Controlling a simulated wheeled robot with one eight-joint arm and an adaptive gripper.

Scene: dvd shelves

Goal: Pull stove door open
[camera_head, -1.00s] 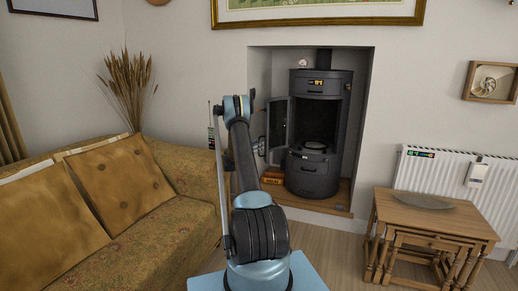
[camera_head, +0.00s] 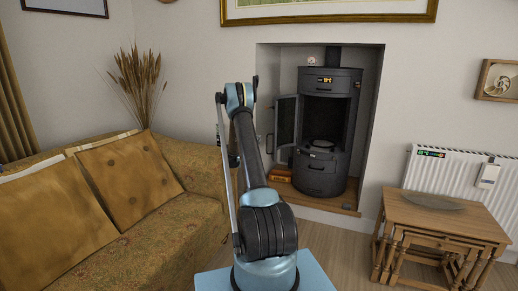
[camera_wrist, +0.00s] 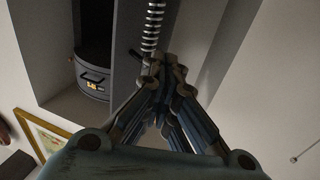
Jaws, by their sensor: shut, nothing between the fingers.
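The dark grey cylindrical stove (camera_head: 322,175) stands in the wall alcove. In the head view its door (camera_head: 286,121) is swung open to the left, and the dark inside shows. In the wrist view part of the stove (camera_wrist: 92,82) is at upper left. A coiled metal handle (camera_wrist: 152,28) stands at the top middle beside a grey panel (camera_wrist: 126,50), which looks like the door. My gripper (camera_wrist: 160,68) is shut and empty, with its tips close below the coil. I cannot tell if they touch it. In the head view my arm hides most of the gripper.
A yellow sofa (camera_head: 165,215) is close on the left of my arm. A nest of wooden tables (camera_head: 440,222) and a white radiator (camera_head: 457,170) are on the right. A wooden hearth (camera_head: 330,202) lies under the stove. Free floor shows before it.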

